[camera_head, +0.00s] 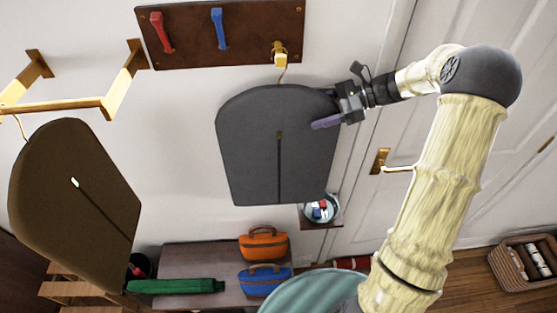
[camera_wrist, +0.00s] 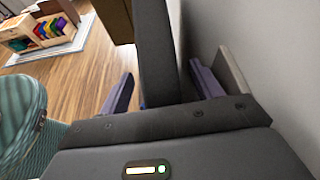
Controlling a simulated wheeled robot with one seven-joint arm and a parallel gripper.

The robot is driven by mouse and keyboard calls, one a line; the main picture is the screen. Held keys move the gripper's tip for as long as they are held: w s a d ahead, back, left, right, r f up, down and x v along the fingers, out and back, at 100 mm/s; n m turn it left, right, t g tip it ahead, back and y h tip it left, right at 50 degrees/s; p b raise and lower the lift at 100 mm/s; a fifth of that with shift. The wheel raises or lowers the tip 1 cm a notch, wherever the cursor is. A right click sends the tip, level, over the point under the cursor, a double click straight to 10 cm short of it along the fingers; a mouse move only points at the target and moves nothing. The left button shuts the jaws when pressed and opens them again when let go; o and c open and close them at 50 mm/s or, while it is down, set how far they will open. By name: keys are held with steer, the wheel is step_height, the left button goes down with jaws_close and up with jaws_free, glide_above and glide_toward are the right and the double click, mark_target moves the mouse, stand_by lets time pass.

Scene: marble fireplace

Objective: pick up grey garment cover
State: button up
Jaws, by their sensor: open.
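The grey garment cover (camera_head: 262,150) hangs by a hanger from the yellow hook (camera_head: 280,52) on a dark board; a dark zip line runs down its front. It also shows edge-on in the wrist view (camera_wrist: 156,40). My gripper (camera_head: 322,118) is at the cover's upper right edge. In the wrist view my gripper (camera_wrist: 162,72) is open, with one purple finger on each side of the cover. In the head view one finger lies in front of the cover and the other is hidden. I cannot tell whether either finger touches it.
A brown garment cover (camera_head: 75,200) hangs from a wooden rail at left. Red (camera_head: 161,32) and blue (camera_head: 219,28) hooks share the board. Below are a bench with orange (camera_head: 263,245) and blue (camera_head: 265,281) bags and a small shelf with a bowl (camera_head: 320,208). A white door stands at right.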

mark_target(327, 100)
steer(key=c, duration=1.4)
steer(key=shift+w, duration=0.15)
jaws_close()
steer(key=shift+r, duration=0.15)
steer(key=shift+d+r+b, duration=0.1)
steer(key=shift+r+b, duration=0.9)
steer(key=shift+r, duration=0.45)
steer(key=shift+s+d+r, duration=0.1)
steer(key=shift+s, duration=0.15)
steer(key=s+d+b, duration=0.5)
steer(key=s+d, duration=0.5)
steer(key=d, duration=0.4)
steer(key=shift+s+b, duration=0.15)
steer(key=shift+b, duration=0.2)
steer(key=shift+d, duration=0.1)
